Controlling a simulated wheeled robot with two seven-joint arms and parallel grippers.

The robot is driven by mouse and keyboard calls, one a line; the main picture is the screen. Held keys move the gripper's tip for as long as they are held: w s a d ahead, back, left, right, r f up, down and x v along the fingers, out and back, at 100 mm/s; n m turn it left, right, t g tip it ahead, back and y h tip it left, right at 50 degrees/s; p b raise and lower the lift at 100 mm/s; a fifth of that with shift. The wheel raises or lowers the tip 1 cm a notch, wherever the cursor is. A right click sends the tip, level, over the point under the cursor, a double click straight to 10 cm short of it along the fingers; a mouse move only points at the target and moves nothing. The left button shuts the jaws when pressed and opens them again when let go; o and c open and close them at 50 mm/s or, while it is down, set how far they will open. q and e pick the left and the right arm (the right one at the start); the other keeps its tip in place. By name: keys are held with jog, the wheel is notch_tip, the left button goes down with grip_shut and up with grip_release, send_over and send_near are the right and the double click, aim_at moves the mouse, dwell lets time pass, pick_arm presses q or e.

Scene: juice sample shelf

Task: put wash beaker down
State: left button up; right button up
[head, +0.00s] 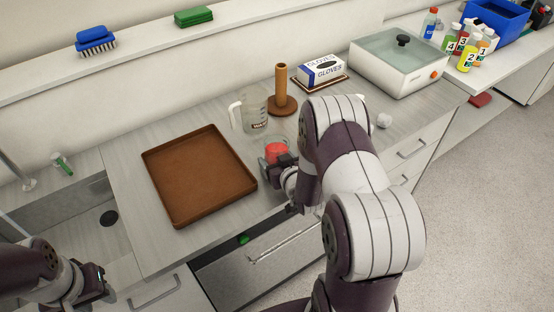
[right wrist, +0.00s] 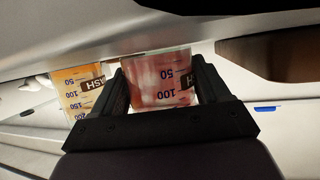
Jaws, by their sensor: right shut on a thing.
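A clear beaker with a handle and a dark label, the wash beaker (head: 255,117), stands upright on the counter behind the brown tray's right corner. In the right wrist view a beaker with orange tint and a label ending in "ASH" (right wrist: 84,92) appears upside down at the left, outside my fingers. My right gripper (right wrist: 158,88) is shut on another graduated beaker with red contents (right wrist: 157,72). This red beaker (head: 276,149) also shows in the head view, at the counter's front side, right of the tray. My left gripper (head: 98,284) is at the lower left, its jaws unclear.
The brown tray (head: 155,187) is empty. A wooden post on a round base (head: 282,85), a gloves box (head: 320,70) and a lidded white bath (head: 398,65) stand behind. Numbered bottles (head: 467,58) and a blue bin (head: 497,18) are far right. A sink (head: 95,215) lies left.

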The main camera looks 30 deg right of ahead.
jog(key=shift+f, duration=0.2)
jog(key=o, duration=1.2)
jog(key=shift+c, duration=0.2)
jog(key=shift+r, duration=0.15)
jog(key=shift+s+r, duration=0.2)
jog(key=v, duration=1.1)
jog(key=shift+s, duration=0.15)
jog(key=a+g, duration=0.1)
jog(key=g, duration=0.1)
jog(key=a+n+g, duration=0.1)
jog(key=a+g, duration=0.1)
jog(key=g, duration=0.1)
jog(key=shift+a+r+y, duration=0.1)
jog(key=shift+r+y, duration=0.05)
jog(key=shift+y, duration=0.25)
jog(key=s+a+r+g, duration=0.3)
jog(key=s+a+g, duration=0.4)
jog(key=s, duration=0.2)
jog(key=shift+s+a+r+n+y, duration=0.15)
jog(key=shift+a+r+n+y, duration=0.15)
jog(key=shift+r+y, duration=0.1)
